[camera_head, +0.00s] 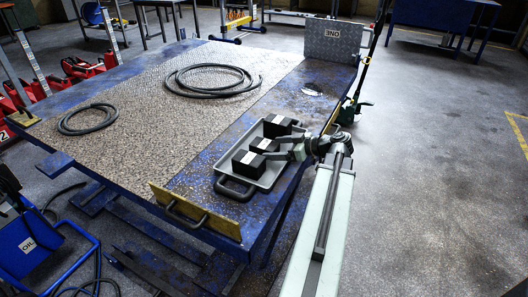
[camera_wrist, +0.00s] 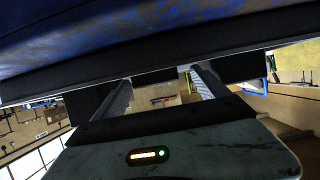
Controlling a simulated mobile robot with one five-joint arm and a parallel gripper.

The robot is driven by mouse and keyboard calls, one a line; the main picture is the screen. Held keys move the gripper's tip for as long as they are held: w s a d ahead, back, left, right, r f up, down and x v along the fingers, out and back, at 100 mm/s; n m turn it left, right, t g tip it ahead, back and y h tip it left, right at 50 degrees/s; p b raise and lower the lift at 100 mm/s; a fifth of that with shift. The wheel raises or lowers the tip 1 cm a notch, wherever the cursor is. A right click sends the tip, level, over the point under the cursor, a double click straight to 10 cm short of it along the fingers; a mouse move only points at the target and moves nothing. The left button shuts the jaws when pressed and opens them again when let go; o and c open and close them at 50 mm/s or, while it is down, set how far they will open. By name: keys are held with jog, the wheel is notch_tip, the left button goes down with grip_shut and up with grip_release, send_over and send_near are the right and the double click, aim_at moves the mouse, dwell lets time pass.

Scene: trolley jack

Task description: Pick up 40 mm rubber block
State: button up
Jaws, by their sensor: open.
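Three black rubber blocks with pale bands stand in a row in a grey tray (camera_head: 273,179) on the blue table: a far block (camera_head: 278,125), a middle block (camera_head: 264,146) and a near block (camera_head: 248,165). No size marking is readable, so I cannot tell which is 40 mm. My gripper (camera_head: 275,148) reaches in from the right at the middle block, its fingers open. In the wrist view, which looks upside down, the open gripper (camera_wrist: 160,78) has the middle block (camera_wrist: 154,76) between or just beyond its fingertips. Dark blocks show on either side. Contact is not visible.
The tray has dark handles, one at the near end (camera_head: 235,188). Two black hose coils (camera_head: 212,80) (camera_head: 88,118) lie on the table's metal plate. A yellow bar with a handle (camera_head: 194,212) edges the table's near side. Floor at the right is clear.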

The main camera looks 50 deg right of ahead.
aim_at(265, 147)
jog(key=x, duration=0.1)
jog(key=b+x, duration=0.1)
jog(key=x, duration=0.1)
jog(key=b+x, duration=0.1)
jog(key=x, duration=0.1)
jog(key=shift+w+d, duration=0.15)
jog(key=shift+d, duration=0.1)
jog(key=c, duration=1.8)
jog(key=shift+c, duration=0.2)
jog(key=shift+r, duration=0.1)
notch_tip(265, 147, up, 10)
jog(key=p, duration=1)
jog(key=shift+r, duration=0.1)
